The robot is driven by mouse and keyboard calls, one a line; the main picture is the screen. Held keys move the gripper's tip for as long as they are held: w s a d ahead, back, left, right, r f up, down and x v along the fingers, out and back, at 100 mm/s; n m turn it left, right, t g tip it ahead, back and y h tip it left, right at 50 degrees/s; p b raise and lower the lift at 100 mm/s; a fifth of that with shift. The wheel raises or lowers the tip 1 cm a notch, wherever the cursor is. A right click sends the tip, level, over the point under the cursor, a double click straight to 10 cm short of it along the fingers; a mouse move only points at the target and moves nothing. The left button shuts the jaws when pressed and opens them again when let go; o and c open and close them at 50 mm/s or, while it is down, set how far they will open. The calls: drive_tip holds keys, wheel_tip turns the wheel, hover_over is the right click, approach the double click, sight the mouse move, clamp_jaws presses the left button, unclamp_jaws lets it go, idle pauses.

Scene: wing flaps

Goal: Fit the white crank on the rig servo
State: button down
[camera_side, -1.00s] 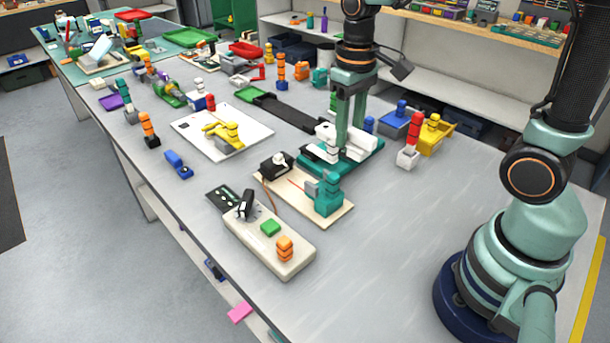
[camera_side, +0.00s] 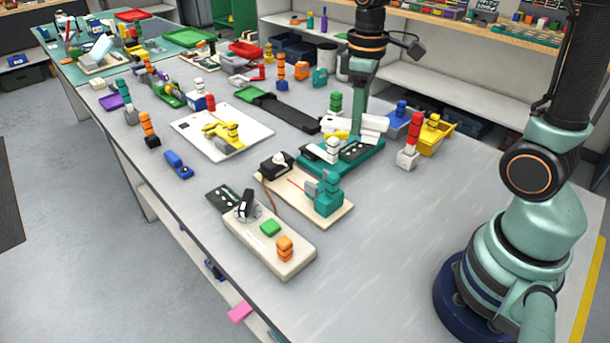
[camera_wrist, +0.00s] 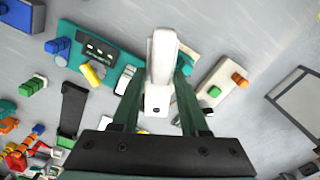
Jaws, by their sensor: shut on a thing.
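In the side view, my gripper (camera_side: 356,132) is over the back of the teal tray (camera_side: 322,168), shut on the white crank (camera_side: 375,123). In the wrist view, the long white crank (camera_wrist: 161,60) stands out between the two green fingers of my gripper (camera_wrist: 158,92). The rig is a beige board (camera_side: 300,207) in front of the tray. It carries a black servo (camera_side: 274,166) with a pale hub on top, a red line and a teal stand (camera_side: 328,196). The crank is apart from the servo. In the wrist view, the crank and fingers hide much of the rig.
A beige control box (camera_side: 262,250) with a black knob, a green button and an orange block stands in front of the rig. A red-and-white tower (camera_side: 410,145) and a yellow bin (camera_side: 433,138) stand right of the tray. The table's front right is clear.

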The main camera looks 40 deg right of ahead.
drive_tip(key=d+r+n, duration=0.2)
drive_tip(key=d+n, duration=0.8)
drive_tip(key=n, duration=0.2)
drive_tip(key=shift+r+n, duration=0.2)
drive_tip(key=shift+n, duration=0.1)
drive_tip(key=shift+s, duration=0.1)
wheel_tip(320, 180, down, 20)
drive_tip(key=shift+r, duration=0.2)
drive_tip(key=shift+f, duration=0.15)
drive_tip(key=shift+c, duration=2.1)
unclamp_jaws()
